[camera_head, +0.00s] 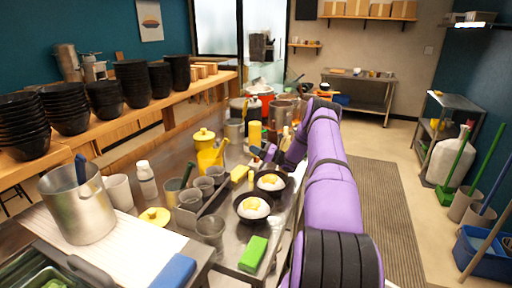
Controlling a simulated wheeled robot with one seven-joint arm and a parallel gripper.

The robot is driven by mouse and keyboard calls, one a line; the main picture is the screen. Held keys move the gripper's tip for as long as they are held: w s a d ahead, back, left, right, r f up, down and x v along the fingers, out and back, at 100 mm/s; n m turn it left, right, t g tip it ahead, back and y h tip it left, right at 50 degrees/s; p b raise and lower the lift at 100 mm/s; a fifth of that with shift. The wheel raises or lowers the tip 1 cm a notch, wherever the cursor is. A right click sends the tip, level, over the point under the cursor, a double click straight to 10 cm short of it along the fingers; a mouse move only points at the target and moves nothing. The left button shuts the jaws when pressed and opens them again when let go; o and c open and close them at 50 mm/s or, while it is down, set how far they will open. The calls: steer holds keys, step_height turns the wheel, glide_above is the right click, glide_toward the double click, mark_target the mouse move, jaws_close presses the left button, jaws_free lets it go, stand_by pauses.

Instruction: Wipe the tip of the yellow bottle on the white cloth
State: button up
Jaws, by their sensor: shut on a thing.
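My gripper (257,153) is at the far part of the steel counter, reached out from the right by my purple arm. Its dark fingers are small in view and shut. A yellow bottle (254,133) stands upright right at the fingers and appears to be held; the contact is too small to see clearly, and its tip is hard to make out. The white cloth (125,246), flat and ribbed, lies at the near left of the counter, well apart from the gripper and bottle. A metal pot (78,205) stands on its far left part.
Two black pans with eggs (253,207) lie below the gripper. Grey cups (190,199), a yellow pot (209,160) and a white bottle (146,180) crowd the counter. A green sponge (253,254) and a blue block (172,271) lie near the front. Black bowls (131,84) line the left shelf.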

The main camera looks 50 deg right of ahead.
steer(key=shift+f, duration=0.7)
stand_by(1.2)
steer(key=shift+w+d, duration=0.35)
steer(key=shift+d, duration=0.45)
steer(key=shift+w+d, duration=0.3)
steer(key=shift+d, duration=0.5)
steer(key=shift+w+d, duration=0.35)
steer(key=shift+d, duration=0.45)
steer(key=shift+r, duration=0.15)
steer(key=shift+r, duration=2.9)
steer(key=shift+r, duration=0.1)
